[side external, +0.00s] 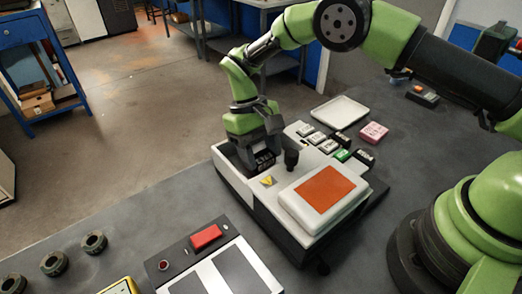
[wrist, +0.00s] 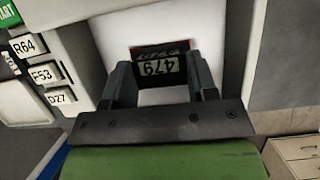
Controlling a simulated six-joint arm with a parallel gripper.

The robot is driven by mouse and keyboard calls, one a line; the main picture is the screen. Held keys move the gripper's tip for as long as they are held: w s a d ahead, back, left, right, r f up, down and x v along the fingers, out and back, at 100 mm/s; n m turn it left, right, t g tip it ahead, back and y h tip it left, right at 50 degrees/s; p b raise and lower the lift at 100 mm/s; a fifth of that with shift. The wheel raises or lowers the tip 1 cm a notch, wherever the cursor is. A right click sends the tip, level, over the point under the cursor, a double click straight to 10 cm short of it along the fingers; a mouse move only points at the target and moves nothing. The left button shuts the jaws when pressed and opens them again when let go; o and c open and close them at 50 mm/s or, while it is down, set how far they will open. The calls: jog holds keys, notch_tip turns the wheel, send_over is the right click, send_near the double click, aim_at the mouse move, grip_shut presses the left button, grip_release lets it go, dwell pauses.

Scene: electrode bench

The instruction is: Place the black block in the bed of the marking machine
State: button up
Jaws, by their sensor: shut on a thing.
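My gripper (side external: 258,146) is shut on a black block (side external: 264,160) with a pale label at the far left end of the marking machine (side external: 233,184). In the wrist view the block (wrist: 158,64) sits between the two fingers of my gripper (wrist: 160,80), and its label reads 479, upside down. The block is at a dark opening in the machine's white top, which I take as the bed; a reddish edge shows behind the block. My fingers and the block hide most of the opening. I cannot tell whether the block rests on its floor.
A dark post (side external: 291,156) stands close right of my gripper. The orange-topped box (side external: 325,194) is at the machine's front. Several labelled blocks, a pink block (side external: 374,132) and a white tray (side external: 339,112) lie behind. A panel with a red button (side external: 206,237) is in front.

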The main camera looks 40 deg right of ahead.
jog(key=o, duration=1.2)
jog(key=shift+f, duration=0.15)
jog(key=shift+c, duration=0.2)
